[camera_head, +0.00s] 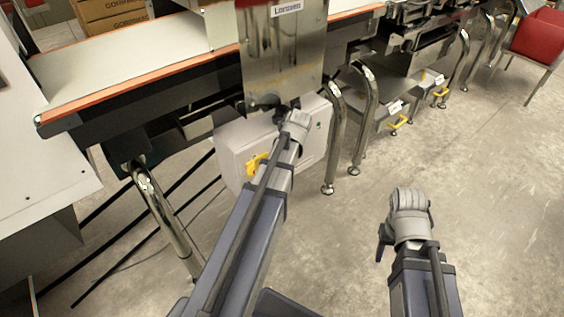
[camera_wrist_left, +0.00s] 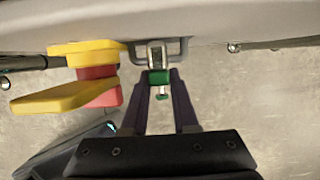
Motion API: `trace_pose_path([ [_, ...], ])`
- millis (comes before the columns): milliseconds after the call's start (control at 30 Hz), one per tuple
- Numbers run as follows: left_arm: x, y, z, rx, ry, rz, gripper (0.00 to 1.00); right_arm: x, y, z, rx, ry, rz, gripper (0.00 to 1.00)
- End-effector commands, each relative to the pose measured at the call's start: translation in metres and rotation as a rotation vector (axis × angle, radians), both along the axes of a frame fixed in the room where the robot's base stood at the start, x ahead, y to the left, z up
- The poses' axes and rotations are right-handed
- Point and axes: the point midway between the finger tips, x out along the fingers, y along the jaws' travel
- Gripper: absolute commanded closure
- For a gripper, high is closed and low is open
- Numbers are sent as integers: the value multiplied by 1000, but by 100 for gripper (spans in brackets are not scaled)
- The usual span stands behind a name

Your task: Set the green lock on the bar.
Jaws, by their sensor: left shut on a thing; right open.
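In the left wrist view, a small green lock (camera_wrist_left: 159,78) with a silvery upper part sits between the fingertips of my left gripper (camera_wrist_left: 159,90), which is shut on it. A grey metal bar (camera_wrist_left: 184,52) forms a short loop on the edge of a pale box, right at the lock. The silvery part overlaps the bar; I cannot tell whether it goes around it. In the head view, my left gripper (camera_head: 273,108) is at the top of the white box (camera_head: 232,150), and the lock is too small to make out. My right gripper (camera_head: 409,200) is open, over bare floor.
A yellow and red switch handle (camera_wrist_left: 95,75) sits just left of the lock; its yellow part (camera_head: 256,164) shows in the head view. A steel panel (camera_head: 283,50) hangs above the left gripper. The conveyor belt (camera_head: 120,62) runs behind.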

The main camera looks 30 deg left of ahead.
Motion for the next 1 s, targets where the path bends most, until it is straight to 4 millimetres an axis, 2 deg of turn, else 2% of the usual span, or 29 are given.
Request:
trace_pose_path([
  [300, 0, 0, -11, 0, 0, 0, 100, 0, 0, -11, 0, 0, 0, 50],
  [333, 0, 0, -9, 0, 0, 0, 69, 0, 0, -9, 0, 0, 0, 50],
  [600, 0, 0, -9, 0, 0, 0, 39, 0, 0, -8, 0, 0, 0, 50],
  [1000, 0, -1, -6, 0, 0, 0, 37, 0, 1, -6, 7, 0, 9, 50],
])
